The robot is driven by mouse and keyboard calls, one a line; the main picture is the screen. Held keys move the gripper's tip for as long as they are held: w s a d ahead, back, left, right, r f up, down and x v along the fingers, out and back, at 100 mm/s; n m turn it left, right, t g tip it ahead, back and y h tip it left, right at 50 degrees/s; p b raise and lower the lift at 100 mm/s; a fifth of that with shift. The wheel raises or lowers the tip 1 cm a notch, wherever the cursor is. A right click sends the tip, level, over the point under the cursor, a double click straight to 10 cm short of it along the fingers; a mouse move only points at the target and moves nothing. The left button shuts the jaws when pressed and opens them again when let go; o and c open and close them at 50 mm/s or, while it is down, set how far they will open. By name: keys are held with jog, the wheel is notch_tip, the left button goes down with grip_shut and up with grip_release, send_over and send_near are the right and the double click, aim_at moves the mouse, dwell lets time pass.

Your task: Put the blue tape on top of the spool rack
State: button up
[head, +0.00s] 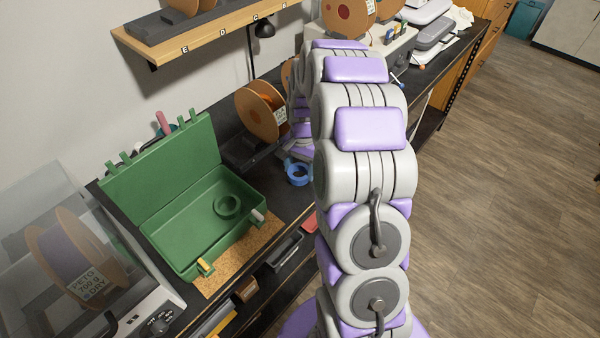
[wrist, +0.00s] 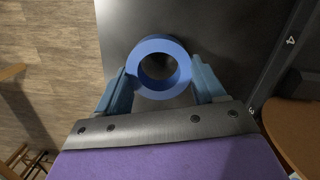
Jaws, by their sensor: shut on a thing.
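The blue tape (wrist: 147,49) is a ring held between the two blue fingers of my gripper (wrist: 163,82) in the wrist view. A dark surface shows behind and through the ring; I cannot tell whether the tape touches it. In the head view the blue tape (head: 298,180) is small, over the dark bench beside the green box, and my arm hides much around it. A dark rack (head: 243,152) with an orange-flanged spool (head: 261,110) stands just left of my gripper. I cannot tell for sure that this is the spool rack.
An open green box (head: 200,215) with a green ring inside sits on the bench. A clear-lidded dryer (head: 70,260) with a spool is at the lower left. A wooden shelf (head: 215,38) with letters hangs above. Wooden floor (head: 500,170) is clear on the right.

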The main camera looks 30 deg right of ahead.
aim_at(302, 166)
jog(key=shift+a+f, duration=0.2)
jog(key=shift+f, duration=0.95)
jog(key=shift+r, duration=0.1)
jog(key=o, duration=1)
jog(key=shift+o, duration=0.2)
jog(key=r, duration=0.3)
jog(key=d+r+p, duration=0.1)
jog(key=r, duration=0.3)
jog(key=w+r+p, duration=0.1)
jog(key=r, duration=0.3)
jog(key=shift+d+r, duration=0.1)
jog(key=shift+d, duration=0.05)
jog(key=s+a+r+n, duration=0.3)
jog(key=s+a+r, duration=0.2)
jog(key=s+a, duration=0.15)
jog(key=s+a+r+n, duration=0.3)
jog(key=s+a+r, duration=0.15)
jog(key=s, duration=0.35)
jog(key=s+a+n, duration=0.2)
jog(key=s, duration=0.7)
jog(key=s+a+n+g+h, duration=0.1)
jog(key=s+a+n, duration=0.2)
jog(key=s, duration=0.7)
jog(key=shift+s+f, duration=0.15)
jog(key=shift+s, duration=0.05)
